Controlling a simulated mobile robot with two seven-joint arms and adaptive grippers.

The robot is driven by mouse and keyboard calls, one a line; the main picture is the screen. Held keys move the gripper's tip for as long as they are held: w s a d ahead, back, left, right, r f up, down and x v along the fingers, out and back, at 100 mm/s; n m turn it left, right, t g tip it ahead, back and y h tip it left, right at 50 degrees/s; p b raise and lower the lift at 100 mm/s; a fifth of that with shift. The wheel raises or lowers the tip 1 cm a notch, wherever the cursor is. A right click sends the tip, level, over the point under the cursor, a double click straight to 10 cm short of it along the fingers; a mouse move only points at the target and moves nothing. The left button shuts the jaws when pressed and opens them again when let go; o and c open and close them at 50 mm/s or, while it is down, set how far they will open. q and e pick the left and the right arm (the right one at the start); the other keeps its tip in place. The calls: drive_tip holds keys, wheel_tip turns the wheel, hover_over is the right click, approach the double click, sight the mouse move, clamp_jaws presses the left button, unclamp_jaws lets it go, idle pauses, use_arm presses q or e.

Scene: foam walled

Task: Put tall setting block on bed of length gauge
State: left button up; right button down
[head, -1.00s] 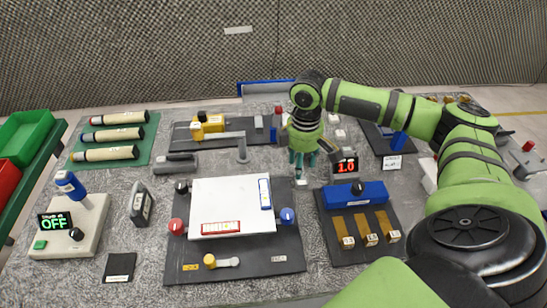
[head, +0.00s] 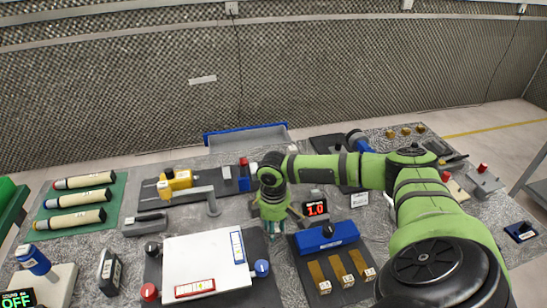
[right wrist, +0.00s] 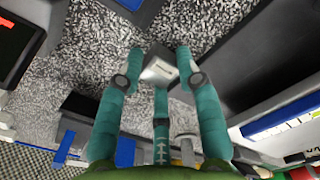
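My right gripper (head: 272,228) points down at the bench just right of the white plate, its teal fingers low. In the right wrist view a small light-grey block (right wrist: 158,72) stands between the spread fingertips (right wrist: 160,68); I see no firm grip on it, and which block it is cannot be told for sure. The likely length gauge is the dark board with a yellow head (head: 175,184) and grey arm at the back left. A grey block (head: 227,173) and a blue block (head: 244,182) stand at its right end. My left gripper is out of view.
The white plate (head: 205,262) with red and blue knobs lies close left of the right gripper.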

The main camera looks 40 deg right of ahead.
sight(278, 228)
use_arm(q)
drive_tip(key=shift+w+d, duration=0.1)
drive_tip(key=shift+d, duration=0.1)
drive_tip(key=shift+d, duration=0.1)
use_arm(e)
drive_tip(key=shift+r, duration=0.1)
